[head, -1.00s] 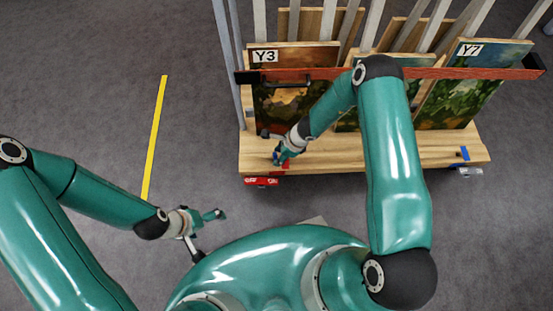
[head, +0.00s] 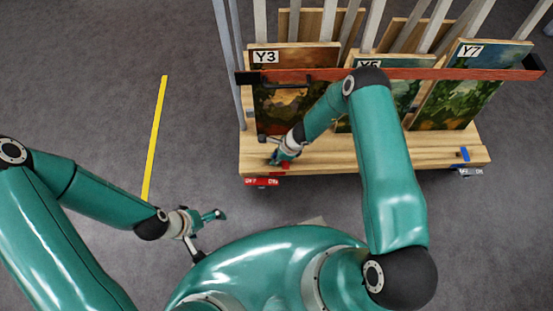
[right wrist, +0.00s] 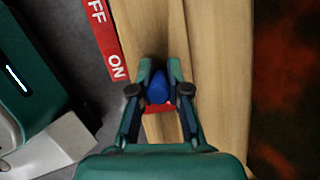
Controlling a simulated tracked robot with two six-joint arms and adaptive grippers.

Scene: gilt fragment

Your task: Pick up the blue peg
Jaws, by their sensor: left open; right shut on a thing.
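The blue peg (right wrist: 157,88) is between the two fingers of my right gripper (right wrist: 159,66) in the right wrist view. The gripper is shut on it. A small red patch (right wrist: 158,108) shows on the wood just below the peg. I cannot tell whether the peg still touches the wood. In the head view my right gripper (head: 275,160) is at the front left edge of the wooden cart deck (head: 370,153). The peg is hard to make out there. My left gripper (head: 217,215) is open and empty, low over the floor on the left.
The cart holds upright paintings labelled Y3 (head: 265,56), Y5 and Y7 (head: 470,50) behind a red bar (head: 440,73). A red ON/OFF label (right wrist: 108,40) runs along the deck edge. A blue piece (head: 463,154) sits at the deck's right. The floor by the yellow line (head: 155,135) is clear.

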